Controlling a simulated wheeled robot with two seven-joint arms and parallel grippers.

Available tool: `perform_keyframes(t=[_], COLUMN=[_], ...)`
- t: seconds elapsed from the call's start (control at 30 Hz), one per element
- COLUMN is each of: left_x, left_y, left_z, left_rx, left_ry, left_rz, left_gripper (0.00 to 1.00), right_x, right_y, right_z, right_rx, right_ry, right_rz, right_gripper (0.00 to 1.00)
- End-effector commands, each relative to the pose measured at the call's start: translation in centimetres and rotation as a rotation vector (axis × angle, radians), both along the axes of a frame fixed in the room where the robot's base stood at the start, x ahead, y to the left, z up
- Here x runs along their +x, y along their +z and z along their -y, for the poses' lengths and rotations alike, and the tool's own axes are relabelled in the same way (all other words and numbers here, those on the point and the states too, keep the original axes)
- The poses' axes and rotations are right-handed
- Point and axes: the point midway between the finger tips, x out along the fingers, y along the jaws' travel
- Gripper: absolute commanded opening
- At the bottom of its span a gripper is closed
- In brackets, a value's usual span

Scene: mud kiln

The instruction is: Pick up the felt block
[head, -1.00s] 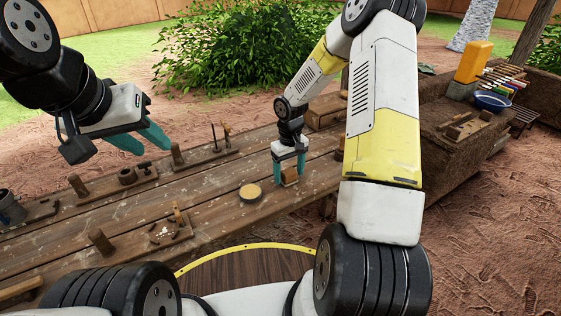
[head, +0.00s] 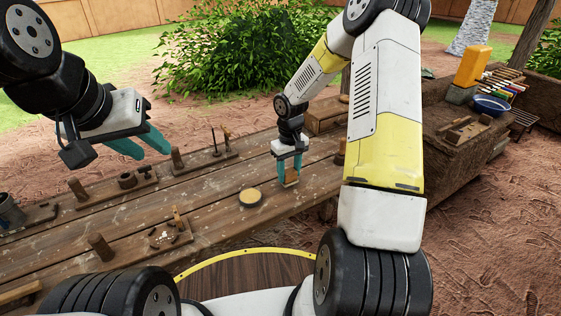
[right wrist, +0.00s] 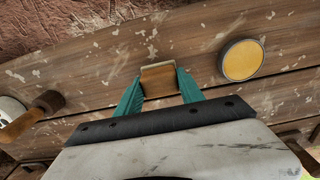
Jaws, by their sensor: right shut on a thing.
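The felt block (head: 292,175) is a small brown wooden block with a pale edge. It is between the teal fingers of my right gripper (head: 286,180) in the head view. In the right wrist view the block (right wrist: 158,78) sits between the fingertips, and the gripper (right wrist: 159,85) is shut on it. I cannot tell for sure whether its underside is clear of the table. My left gripper (head: 142,146) hangs over the left part of the table, fingers apart and empty.
The plank table (head: 215,205) holds a round yellow-topped tin (head: 251,197) just left of the block. Small tool boards, pegs and a tool rack (head: 205,158) stand further left. A wooden box (head: 325,117) is behind the right gripper. A brick ledge with a blue bowl (head: 491,104) is at the right.

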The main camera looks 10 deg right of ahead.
Motion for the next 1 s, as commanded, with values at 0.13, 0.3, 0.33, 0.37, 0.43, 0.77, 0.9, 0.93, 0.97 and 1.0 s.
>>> perform_keyframes(t=[0.13,0.3,0.33,0.37,0.43,0.77,0.9,0.93,0.97,1.0], left_x=[0.0,0.0,0.0,0.0,0.0,0.0,0.0,0.0,0.0,0.0], left_y=[0.0,0.0,0.0,0.0,0.0,0.0,0.0,0.0,0.0,0.0], left_z=[0.0,0.0,0.0,0.0,0.0,0.0,0.0,0.0,0.0,0.0], left_rx=[0.000,0.000,0.000,0.000,0.000,0.000,0.000,0.000,0.000,0.000], left_ry=[0.000,0.000,0.000,0.000,0.000,0.000,0.000,0.000,0.000,0.000], left_rz=[0.000,0.000,0.000,0.000,0.000,0.000,0.000,0.000,0.000,0.000], left_gripper=[0.36,0.36,0.36,0.36,0.36,0.36,0.36,0.36,0.36,0.36], right_x=[-0.6,-4.2,-4.9,-5.6,-7.4,-13.4,-14.3,-14.4,-14.5,-14.6], right_y=[1.9,2.2,2.3,2.3,2.5,3.0,3.1,3.1,3.1,3.1], right_z=[-0.3,-2.0,-2.3,-2.6,-3.4,-6.1,-6.6,-6.6,-6.6,-6.7], right_rx=[-0.001,-0.002,-0.002,-0.002,-0.002,-0.001,0.000,0.000,0.000,0.000], right_ry=[0.003,0.006,0.006,0.005,0.006,0.003,0.001,0.001,0.001,0.001], right_rz=[0.000,0.000,0.000,0.000,0.000,0.000,0.001,0.001,0.001,0.001], right_gripper=[0.05,0.05,0.05,0.05,0.05,0.05,0.05,0.05,0.05,0.05])
